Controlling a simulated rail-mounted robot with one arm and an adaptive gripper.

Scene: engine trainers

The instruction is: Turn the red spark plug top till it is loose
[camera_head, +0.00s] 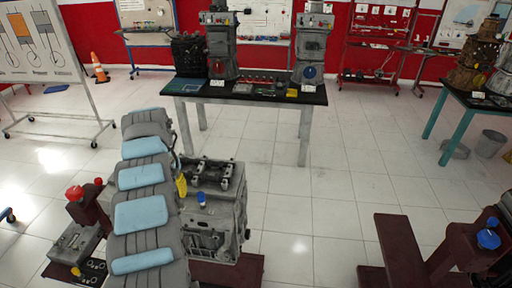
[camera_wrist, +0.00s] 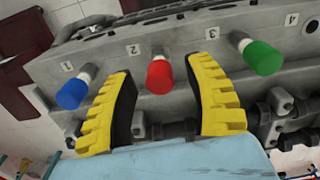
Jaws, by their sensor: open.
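The red spark plug top (camera_wrist: 159,77) sticks out of the engine block (camera_wrist: 185,42) near the label 2 in the wrist view. My gripper (camera_wrist: 167,97) is open, with one yellow ribbed finger on each side of the red top and a gap on both sides. In the head view my arm hides the red top, and my gripper's yellow finger (camera_head: 182,187) shows beside the engine block (camera_head: 215,215). A blue spark plug top (camera_wrist: 72,93) is left of the fingers by label 1, and a green one (camera_wrist: 262,58) is right of them by label 3.
The blue top also shows on the block in the head view (camera_head: 201,199). A dark table (camera_head: 245,100) with engine parts stands behind. Another engine stand (camera_head: 400,250) is at the lower right. The tiled floor between is clear.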

